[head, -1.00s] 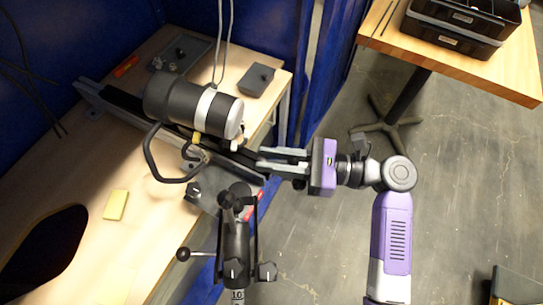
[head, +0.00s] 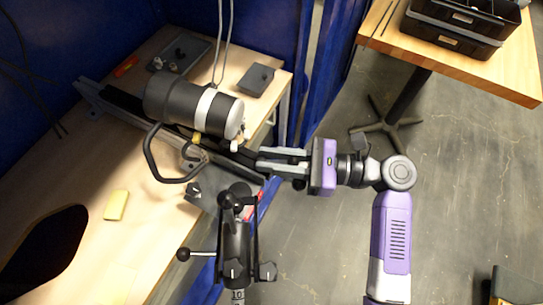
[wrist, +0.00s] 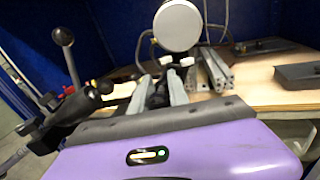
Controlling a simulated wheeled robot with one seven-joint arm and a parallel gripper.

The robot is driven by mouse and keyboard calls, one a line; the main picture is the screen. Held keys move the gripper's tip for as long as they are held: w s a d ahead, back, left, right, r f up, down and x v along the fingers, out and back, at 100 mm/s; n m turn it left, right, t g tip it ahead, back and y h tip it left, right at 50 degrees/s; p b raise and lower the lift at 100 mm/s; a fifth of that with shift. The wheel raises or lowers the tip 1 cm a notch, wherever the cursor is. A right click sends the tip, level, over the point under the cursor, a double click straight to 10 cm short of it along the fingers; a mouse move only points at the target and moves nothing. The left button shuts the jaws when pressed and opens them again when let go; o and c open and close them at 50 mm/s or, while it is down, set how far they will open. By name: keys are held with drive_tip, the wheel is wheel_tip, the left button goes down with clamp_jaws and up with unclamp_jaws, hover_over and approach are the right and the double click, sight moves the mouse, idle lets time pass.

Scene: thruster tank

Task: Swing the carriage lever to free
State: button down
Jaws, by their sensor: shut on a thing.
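The thruster (head: 190,105) is a black cylinder with a pale band, lying on a carriage on the rail (head: 125,108). It shows end-on as a pale disc in the wrist view (wrist: 178,25). My gripper (head: 258,159) reaches in from the right, level, just below the thruster's right end. In the wrist view its two grey fingers (wrist: 160,88) point toward the rail and are shut on a dark part between them, which looks like the carriage lever (wrist: 157,95). Most of that lever is hidden by the fingers, so its exact angle is unclear.
A black stand with a ball-ended handle (head: 183,254) rises in front, left of my arm. A grey tray (head: 205,60) and a dark flat box (head: 257,80) lie behind the thruster. A yellow block (head: 116,205) lies on the bench.

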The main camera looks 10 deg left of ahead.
drive_tip(key=shift+w+r+n+g+p, duration=0.1)
drive_tip(key=shift+w+n+g+p, duration=0.05)
drive_tip(key=shift+n+g+p, duration=0.3)
drive_tip(key=shift+g, duration=0.35)
drive_tip(key=shift+n, duration=0.25)
drive_tip(key=c, duration=1.3)
unclamp_jaws()
drive_tip(key=d, duration=0.7)
drive_tip(key=shift+w+d, duration=0.3)
drive_tip(key=shift+d, duration=0.1)
